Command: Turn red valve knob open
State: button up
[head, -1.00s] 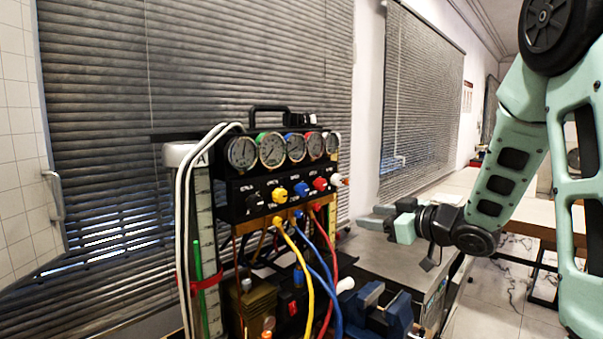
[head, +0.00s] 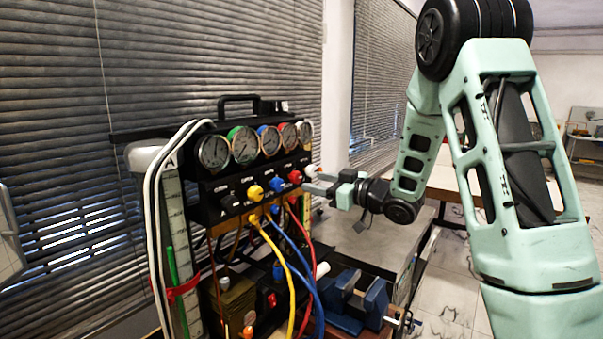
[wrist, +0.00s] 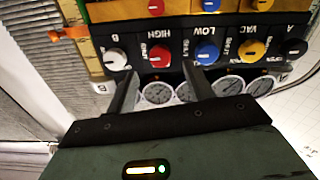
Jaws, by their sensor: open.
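The red valve knob (head: 295,177) sits on the front of the black gauge panel (head: 222,187), between the blue knob (head: 276,185) and the white knob (head: 310,171). In the wrist view the panel is upside down, and the red knob (wrist: 160,54) shows just beyond and between the two dark fingertips. My gripper (head: 313,183) is at the right front of the panel, close to the red and white knobs. It is open and empty (wrist: 160,72). I cannot tell whether a finger touches a knob.
Round gauges (head: 269,140) line the panel above the knobs. Yellow (head: 278,263), blue and red hoses hang below it. The yellow knob (wrist: 252,50) and blue knob (wrist: 207,52) are neighbours in the wrist view.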

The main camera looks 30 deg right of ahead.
aim_at(298, 178)
jog(key=p+x, duration=0.1)
jog(key=x, duration=0.4)
jog(key=shift+w+a, duration=0.15)
jog(key=shift+w, duration=0.15)
jog(key=c, duration=1)
